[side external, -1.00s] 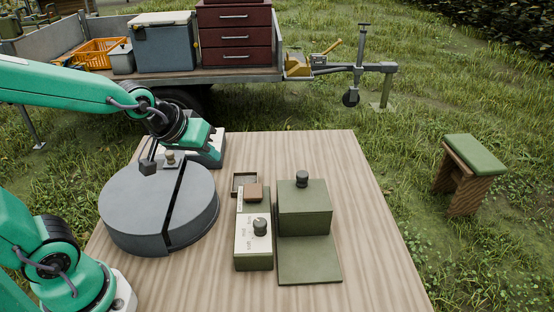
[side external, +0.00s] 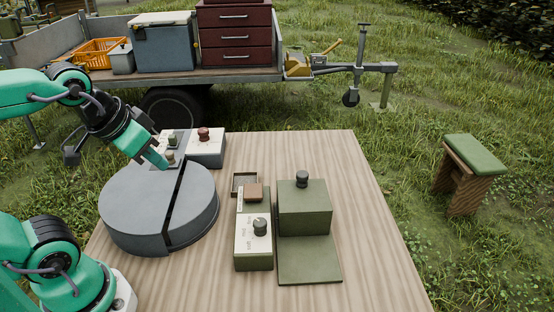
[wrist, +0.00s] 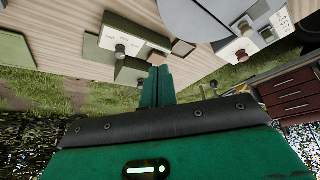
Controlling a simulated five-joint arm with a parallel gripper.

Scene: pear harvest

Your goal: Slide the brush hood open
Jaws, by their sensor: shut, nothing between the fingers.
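An olive green box-shaped hood (side external: 305,208) with a dark knob (side external: 302,179) on top sits on the far part of an olive base plate (side external: 309,262). The near part of the plate is bare. I take this box to be the brush hood; no brush shows. The hood also shows in the wrist view (wrist: 128,73). My gripper (side external: 163,163) is shut and empty near the far edge of a grey disc, well to the left of the hood. In the wrist view, my gripper's green fingers (wrist: 155,86) are together.
An olive control box (side external: 254,245) with a dark knob stands just left of the hood, with a small tray (side external: 242,183) and brown block (side external: 253,192). The split grey disc (side external: 140,202) and a white-topped box (side external: 206,148) with a red-brown knob are left. The table's right side is clear.

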